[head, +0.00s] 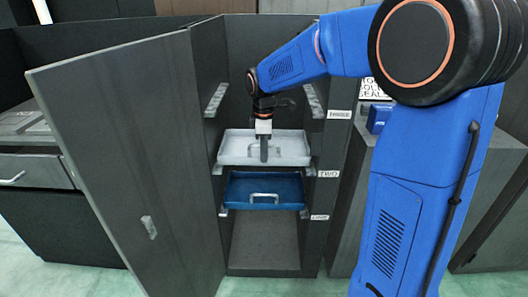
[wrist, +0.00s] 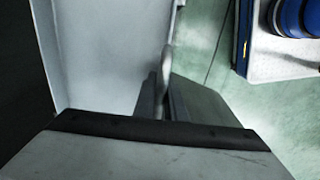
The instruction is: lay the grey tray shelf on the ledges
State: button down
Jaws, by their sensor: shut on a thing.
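The light grey tray shelf (head: 235,148) is level inside the open cabinet, just above or at the ledges by the label TWO. A left ledge end (head: 217,170) and a right ledge end (head: 312,171) show at its front corners. I cannot tell whether it touches them. My gripper (head: 264,150) points down at the tray's front and is shut on its handle. In the wrist view the tray (wrist: 100,50) fills the left, and its curved handle (wrist: 166,65) runs between my gripper's fingers (wrist: 165,105).
A blue tray (head: 250,185) sits below, near the label ONE. The upper ledges (head: 215,100) by the label THREE are empty. The cabinet door (head: 120,150) stands open at the left. A blue object (head: 378,117) stands right of the cabinet.

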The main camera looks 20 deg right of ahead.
dwell(0.4)
jog(key=c, duration=1.3)
grip_release()
jog(key=shift+o, duration=0.2)
jog(key=shift+r, duration=2.45)
